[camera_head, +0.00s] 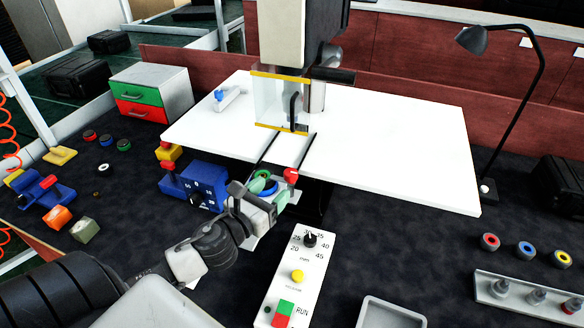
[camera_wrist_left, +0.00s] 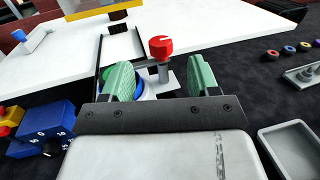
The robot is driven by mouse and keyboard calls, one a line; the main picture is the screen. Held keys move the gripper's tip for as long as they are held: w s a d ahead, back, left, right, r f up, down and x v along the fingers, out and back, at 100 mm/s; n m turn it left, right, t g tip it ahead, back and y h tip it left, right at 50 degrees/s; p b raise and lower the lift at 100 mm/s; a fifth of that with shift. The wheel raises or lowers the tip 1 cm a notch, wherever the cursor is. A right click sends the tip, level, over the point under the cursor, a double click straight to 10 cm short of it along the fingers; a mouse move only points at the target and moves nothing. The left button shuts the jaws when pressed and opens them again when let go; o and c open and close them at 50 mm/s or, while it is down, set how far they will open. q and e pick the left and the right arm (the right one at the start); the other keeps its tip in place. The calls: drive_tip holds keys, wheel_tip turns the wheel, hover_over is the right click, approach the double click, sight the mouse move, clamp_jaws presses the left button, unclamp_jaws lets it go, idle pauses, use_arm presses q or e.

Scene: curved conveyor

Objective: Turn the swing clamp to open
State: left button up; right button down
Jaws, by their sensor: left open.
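The swing clamp, as far as I can tell, is the red-knobbed post at the front edge of the white table. Its red knob (camera_head: 291,175) sits just beyond my left gripper (camera_head: 271,192). In the left wrist view the red knob (camera_wrist_left: 161,46) stands on a short grey post, above and beyond the gap between the green fingers of my left gripper (camera_wrist_left: 160,86). The fingers are spread and empty, and look apart from the knob. A blue round part (camera_wrist_left: 139,84) shows partly behind the left finger. My right gripper is not in view.
A blue dial box (camera_head: 200,187) stands left of the gripper. A white control panel (camera_head: 291,280) lies in front. A clear guard (camera_head: 272,98) hangs under the machine head over the white table (camera_head: 400,150). A grey tray (camera_head: 390,314) is at the front right.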

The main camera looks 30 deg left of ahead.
sight(289, 174)
use_arm(q)
drive_tip(key=w+p, duration=0.1)
drive_tip(key=w, duration=0.6)
drive_tip(key=shift+w+d+p, duration=0.1)
drive_tip(key=shift+w+p, duration=0.05)
drive_tip(key=shift+p, duration=0.25)
drive_tip(key=shift+w, duration=0.5)
drive_tip(key=c, duration=0.9)
